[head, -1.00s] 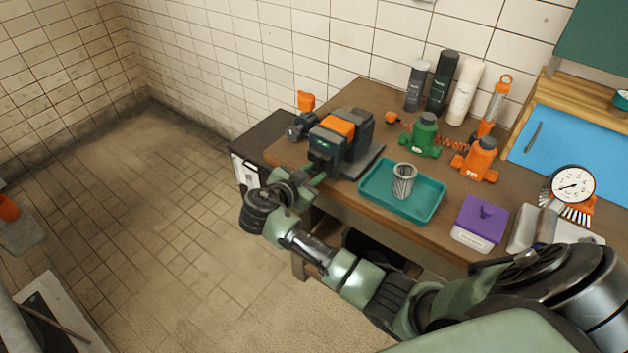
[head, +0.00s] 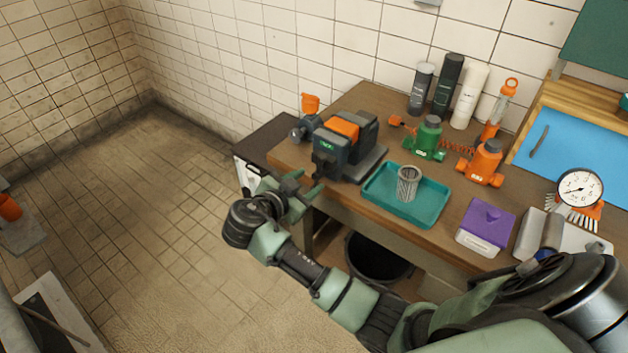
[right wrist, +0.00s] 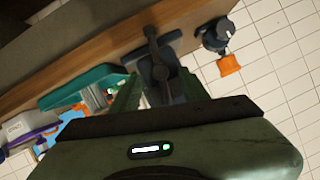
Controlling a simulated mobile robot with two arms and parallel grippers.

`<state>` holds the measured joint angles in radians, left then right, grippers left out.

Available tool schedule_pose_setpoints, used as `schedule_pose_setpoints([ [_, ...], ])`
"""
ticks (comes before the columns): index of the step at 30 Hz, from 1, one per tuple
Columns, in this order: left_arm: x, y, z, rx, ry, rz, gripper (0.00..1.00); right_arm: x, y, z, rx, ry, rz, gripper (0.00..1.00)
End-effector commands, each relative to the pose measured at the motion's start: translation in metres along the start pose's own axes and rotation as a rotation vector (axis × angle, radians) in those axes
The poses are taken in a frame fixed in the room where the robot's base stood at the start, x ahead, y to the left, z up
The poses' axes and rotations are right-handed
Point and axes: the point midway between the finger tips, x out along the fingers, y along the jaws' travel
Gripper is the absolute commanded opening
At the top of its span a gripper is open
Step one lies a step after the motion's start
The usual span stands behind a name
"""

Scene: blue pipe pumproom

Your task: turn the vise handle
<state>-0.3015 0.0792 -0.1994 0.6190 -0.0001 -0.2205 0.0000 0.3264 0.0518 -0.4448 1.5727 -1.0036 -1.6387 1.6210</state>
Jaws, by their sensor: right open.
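The vise (head: 362,150) is dark grey with an orange block on top and stands at the table's left front edge. It also shows in the right wrist view (right wrist: 172,42). Its handle (right wrist: 153,48) is a dark bar on the front of the vise, best seen in the right wrist view. My right gripper (head: 307,184) is open and empty, just in front of and below the vise in the head view, apart from it. In the right wrist view its green fingers (right wrist: 157,93) point toward the vise, with the handle beyond them. My left gripper is not in view.
A teal tray (head: 438,219) with a mesh cup (head: 408,184) lies right of the vise. A purple-lidded box (head: 485,228), green (head: 427,140) and orange (head: 485,163) tools, and spray cans stand farther right and back.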

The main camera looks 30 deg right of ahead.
Motion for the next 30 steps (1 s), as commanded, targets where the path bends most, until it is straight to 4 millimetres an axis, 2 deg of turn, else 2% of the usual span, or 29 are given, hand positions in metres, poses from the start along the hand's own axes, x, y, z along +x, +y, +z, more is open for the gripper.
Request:
schedule_pose_setpoints([
  [3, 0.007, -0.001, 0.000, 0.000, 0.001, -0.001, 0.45, -0.018, 0.000, 0.003, 0.001, -0.002, -0.001, 0.45],
  [6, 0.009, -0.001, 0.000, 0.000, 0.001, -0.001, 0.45, -0.026, 0.000, 0.002, 0.001, -0.002, -0.001, 0.45],
  [15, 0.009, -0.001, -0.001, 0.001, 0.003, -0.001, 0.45, -0.030, 0.000, 0.000, -0.001, 0.000, 0.000, 0.45],
  [16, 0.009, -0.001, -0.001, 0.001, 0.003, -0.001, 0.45, -0.030, 0.000, 0.000, -0.001, 0.000, 0.000, 0.39],
  [19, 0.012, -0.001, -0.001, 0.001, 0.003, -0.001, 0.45, -0.027, 0.003, 0.009, 0.000, -0.020, -0.011, 0.12],
  [20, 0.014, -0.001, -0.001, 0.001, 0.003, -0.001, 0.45, -0.024, 0.004, 0.015, 0.003, -0.036, -0.023, 0.03],
  [21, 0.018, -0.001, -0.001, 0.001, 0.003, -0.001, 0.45, -0.019, 0.006, 0.026, 0.010, -0.066, -0.046, 0.00],
  [23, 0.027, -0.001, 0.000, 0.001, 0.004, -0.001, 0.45, -0.010, 0.011, 0.051, 0.028, -0.134, -0.094, 0.00],
  [27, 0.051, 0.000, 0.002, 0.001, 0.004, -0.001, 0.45, 0.008, 0.028, 0.118, 0.157, -0.343, -0.258, 0.00],
  [30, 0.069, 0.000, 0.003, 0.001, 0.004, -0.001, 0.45, 0.014, 0.043, 0.147, 0.314, -0.473, -0.382, 0.00],
])
